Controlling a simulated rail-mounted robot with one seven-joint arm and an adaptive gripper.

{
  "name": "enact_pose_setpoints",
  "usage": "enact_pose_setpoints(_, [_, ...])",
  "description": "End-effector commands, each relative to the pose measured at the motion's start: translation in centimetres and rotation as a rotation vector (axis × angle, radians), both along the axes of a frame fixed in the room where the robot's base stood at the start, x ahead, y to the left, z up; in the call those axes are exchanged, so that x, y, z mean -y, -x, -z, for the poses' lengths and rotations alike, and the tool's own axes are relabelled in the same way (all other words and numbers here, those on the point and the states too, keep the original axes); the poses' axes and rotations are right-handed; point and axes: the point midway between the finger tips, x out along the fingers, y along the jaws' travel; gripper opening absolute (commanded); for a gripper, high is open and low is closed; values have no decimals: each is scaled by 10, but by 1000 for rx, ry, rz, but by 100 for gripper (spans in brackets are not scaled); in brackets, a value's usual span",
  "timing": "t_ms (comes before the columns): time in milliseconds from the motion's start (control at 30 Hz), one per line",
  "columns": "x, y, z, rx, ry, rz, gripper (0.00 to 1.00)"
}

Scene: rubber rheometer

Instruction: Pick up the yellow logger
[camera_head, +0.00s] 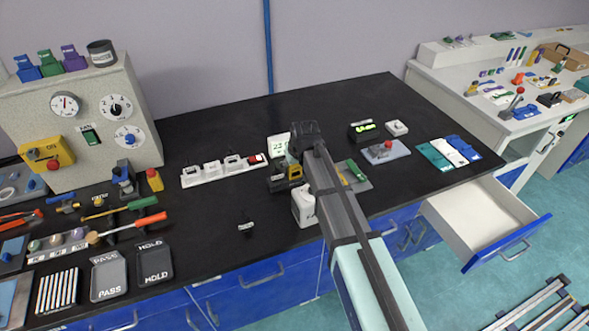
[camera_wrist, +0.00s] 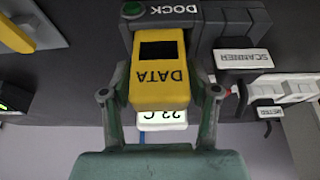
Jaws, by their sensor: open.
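The yellow logger (camera_wrist: 160,85), marked DATA and with a dark screen, sits in a dark grey dock (camera_wrist: 205,25) labelled DOCK. In the head view the logger (camera_head: 295,172) shows just left of my arm, in the middle of the black bench. My gripper (camera_wrist: 160,78) is open, with one finger on each side of the logger. Whether the fingers touch it I cannot tell.
A white display reading 22 C (camera_head: 279,144) stands behind the dock. A white socket strip (camera_head: 222,170) lies left of it, and a white block (camera_head: 304,205) stands in front. An open drawer (camera_head: 478,218) juts out at the right.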

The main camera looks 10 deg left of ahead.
Motion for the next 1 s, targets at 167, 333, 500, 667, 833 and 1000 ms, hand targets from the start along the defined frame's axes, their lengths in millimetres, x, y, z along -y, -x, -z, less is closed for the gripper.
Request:
enact_pose_setpoints(167, [0, 0, 0, 0, 0, 0, 60])
enact_pose_setpoints(333, [0, 0, 1, 0, 0, 0, 10])
enact_pose_setpoints(500, [0, 0, 0, 0, 0, 0, 10])
enact_pose_setpoints(667, [0, 0, 0, 0, 0, 0, 10])
enact_pose_setpoints(833, [0, 0, -5, 0, 0, 0, 10])
enact_pose_setpoints(1000, [0, -1, -19, 2, -1, 0, 10])
